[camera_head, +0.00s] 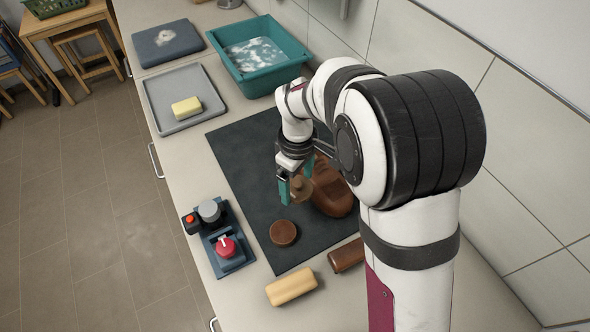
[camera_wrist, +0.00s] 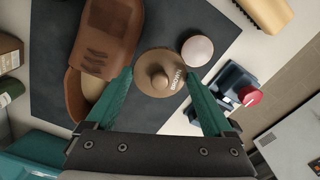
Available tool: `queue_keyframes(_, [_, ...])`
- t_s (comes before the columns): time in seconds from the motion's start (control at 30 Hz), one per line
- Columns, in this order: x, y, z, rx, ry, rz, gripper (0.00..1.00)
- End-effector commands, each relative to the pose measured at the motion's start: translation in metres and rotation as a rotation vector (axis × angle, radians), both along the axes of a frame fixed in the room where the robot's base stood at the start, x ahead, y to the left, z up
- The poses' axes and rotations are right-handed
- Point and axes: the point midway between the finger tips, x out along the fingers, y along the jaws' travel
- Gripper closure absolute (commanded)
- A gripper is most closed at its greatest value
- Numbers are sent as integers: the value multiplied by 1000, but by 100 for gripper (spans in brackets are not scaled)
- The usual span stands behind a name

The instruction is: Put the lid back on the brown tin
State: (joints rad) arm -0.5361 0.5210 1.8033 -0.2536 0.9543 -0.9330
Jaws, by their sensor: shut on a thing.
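My gripper (camera_head: 292,190) has two teal fingers closed on the rim of a brown round lid (camera_wrist: 158,73) with a knob and the printed word BROWN. The lid also shows in the head view (camera_head: 301,188), held above the dark mat. A round brown tin (camera_head: 283,233) stands on the mat, nearer the camera than the lid; its top looks brown there. In the wrist view the tin (camera_wrist: 198,50) shows a pale, shiny top just beyond the lid's right edge. The lid is apart from the tin in the head view.
A brown leather shoe (camera_head: 334,198) lies on the mat (camera_head: 238,150) beside my gripper. A control box (camera_head: 229,250) with a red knob stands left of the mat. A tan block (camera_head: 291,286) and a brown brush-like piece (camera_head: 346,256) lie near the mat's front edge.

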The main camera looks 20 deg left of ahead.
Motion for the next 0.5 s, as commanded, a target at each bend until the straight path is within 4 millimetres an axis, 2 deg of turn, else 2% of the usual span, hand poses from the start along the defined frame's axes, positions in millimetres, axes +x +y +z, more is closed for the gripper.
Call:
queue_keyframes(0.1, [-37,10,-6,0,2,-109,65])
queue_keyframes(0.2, [-61,14,-10,0,1,-191,65])
queue_keyframes(0.3, [-70,15,-16,0,1,-228,65])
queue_keyframes(0.5, [-70,15,-39,0,2,-231,65])
